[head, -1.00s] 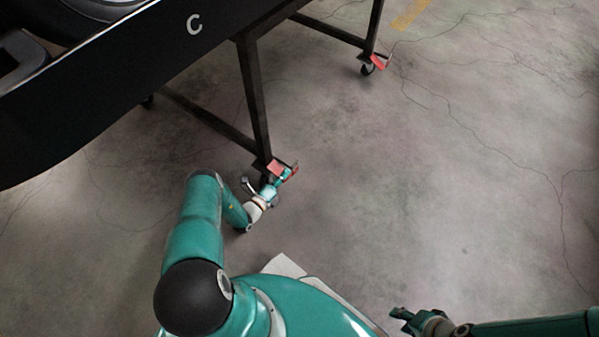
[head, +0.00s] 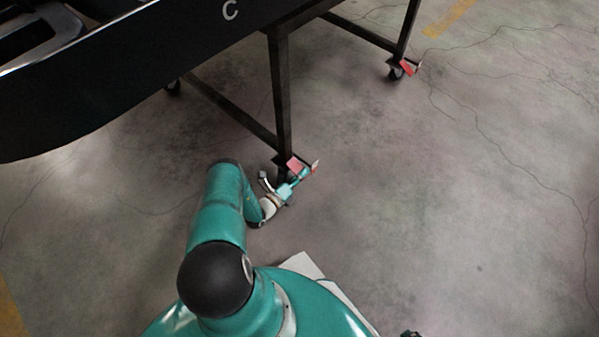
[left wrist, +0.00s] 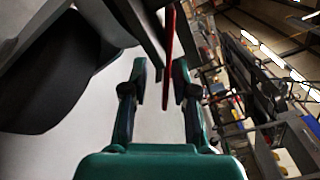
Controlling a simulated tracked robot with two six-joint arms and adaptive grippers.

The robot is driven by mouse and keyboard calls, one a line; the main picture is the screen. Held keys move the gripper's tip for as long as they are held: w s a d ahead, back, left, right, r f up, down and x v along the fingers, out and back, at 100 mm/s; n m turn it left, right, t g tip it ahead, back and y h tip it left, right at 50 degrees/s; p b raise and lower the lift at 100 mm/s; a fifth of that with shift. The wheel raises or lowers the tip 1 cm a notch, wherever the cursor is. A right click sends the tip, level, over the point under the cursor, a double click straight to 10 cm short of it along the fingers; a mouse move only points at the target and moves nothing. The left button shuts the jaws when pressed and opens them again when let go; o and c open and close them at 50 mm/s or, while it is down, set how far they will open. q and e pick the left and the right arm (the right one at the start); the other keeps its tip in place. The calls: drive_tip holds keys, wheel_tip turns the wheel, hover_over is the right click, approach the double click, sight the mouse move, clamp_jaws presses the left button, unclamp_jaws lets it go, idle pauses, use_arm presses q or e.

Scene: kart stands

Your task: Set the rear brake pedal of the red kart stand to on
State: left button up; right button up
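A dark kart stand (head: 280,90) marked with a C has a caster with a red brake pedal (head: 297,166) at its near leg. A second red pedal (head: 407,67) is at the far caster. My left gripper (head: 298,178) is at the near pedal. In the left wrist view my left gripper (left wrist: 160,82) is open, and a thin red pedal edge (left wrist: 168,45) shows between and beyond its fingertips. Whether they touch cannot be told. The near wheel is mostly hidden by the gripper. Only a tip of my right gripper (head: 410,334) shows at the bottom edge.
The black kart body (head: 130,65) overhangs the upper left. A lower frame bar (head: 230,113) runs back from the near leg to another caster (head: 173,87). The cracked grey floor (head: 450,200) to the right is clear.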

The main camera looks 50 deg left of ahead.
use_arm(q)
drive_tip(key=shift+r, duration=0.1)
drive_tip(key=s+d, duration=0.2)
drive_tip(key=s, duration=0.9)
drive_tip(key=shift+s, duration=0.4)
